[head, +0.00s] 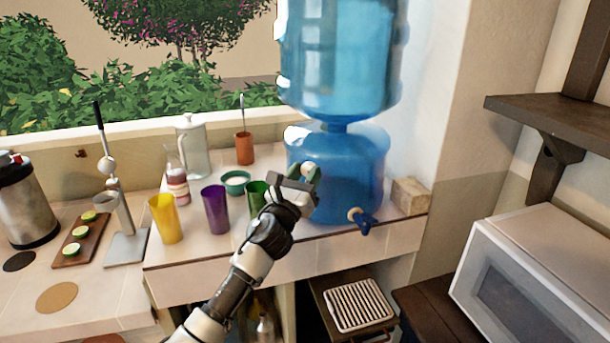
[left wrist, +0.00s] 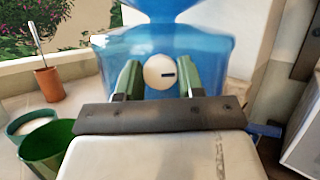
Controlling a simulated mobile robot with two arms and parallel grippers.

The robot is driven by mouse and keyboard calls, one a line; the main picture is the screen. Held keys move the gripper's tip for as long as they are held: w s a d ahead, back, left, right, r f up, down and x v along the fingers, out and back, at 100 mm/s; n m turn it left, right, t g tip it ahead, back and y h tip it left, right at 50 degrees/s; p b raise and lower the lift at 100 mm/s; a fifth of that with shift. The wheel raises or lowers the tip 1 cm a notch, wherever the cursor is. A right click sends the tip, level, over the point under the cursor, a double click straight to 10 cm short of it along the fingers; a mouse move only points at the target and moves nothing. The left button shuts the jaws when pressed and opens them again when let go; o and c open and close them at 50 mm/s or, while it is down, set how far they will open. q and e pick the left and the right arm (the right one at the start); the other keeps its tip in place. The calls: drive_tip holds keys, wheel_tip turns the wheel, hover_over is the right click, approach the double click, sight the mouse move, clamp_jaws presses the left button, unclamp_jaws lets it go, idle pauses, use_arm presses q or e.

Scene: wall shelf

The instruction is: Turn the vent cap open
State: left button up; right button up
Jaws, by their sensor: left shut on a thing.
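The vent cap (left wrist: 156,71) is a round cream knob with a short dark mark lying about level, on the front of the blue water dispenser (left wrist: 107,62). In the head view the cap (head: 308,167) is partly hidden by my left gripper (head: 305,173). In the left wrist view the green fingers of my left gripper (left wrist: 160,76) stand on either side of the cap, shut on it. My right gripper is not in view.
A blue tap (head: 364,221) sticks out low on the dispenser's right. A green cup (head: 257,195), a purple cup (head: 215,209) and a yellow cup (head: 165,218) stand left of my gripper. A microwave (head: 530,285) is at the right, below a dark shelf (head: 550,115).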

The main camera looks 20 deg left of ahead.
use_arm(q)
drive_tip(key=n+y, duration=0.1)
drive_tip(key=n, duration=0.2)
drive_tip(key=shift+d+y, duration=0.1)
drive_tip(key=shift+y, duration=0.2)
drive_tip(key=n+y, duration=0.2)
drive_tip(key=n, duration=0.2)
drive_tip(key=n+y+p, duration=0.1)
drive_tip(key=n, duration=0.2)
drive_tip(key=n+g+y+p, duration=0.1)
drive_tip(key=n, duration=0.2)
drive_tip(key=shift+r+g+y, duration=0.15)
drive_tip(key=shift+g+y, duration=0.15)
drive_tip(key=n+g+p, duration=0.1)
drive_tip(key=n, duration=0.2)
drive_tip(key=shift+d+r+y+p, duration=0.1)
drive_tip(key=shift+y+p, duration=0.25)
drive_tip(key=shift+y, duration=0.05)
drive_tip(key=n+g+p, duration=0.1)
drive_tip(key=n+p, duration=0.1)
drive_tip(key=n, duration=0.2)
drive_tip(key=shift+g+p, duration=0.3)
drive_tip(key=shift+p, duration=0.05)
drive_tip(key=shift+n+g+p, duration=0.6)
drive_tip(key=shift+n+p, duration=0.75)
drive_tip(key=shift+n, duration=0.25)
drive_tip(key=o, duration=0.9)
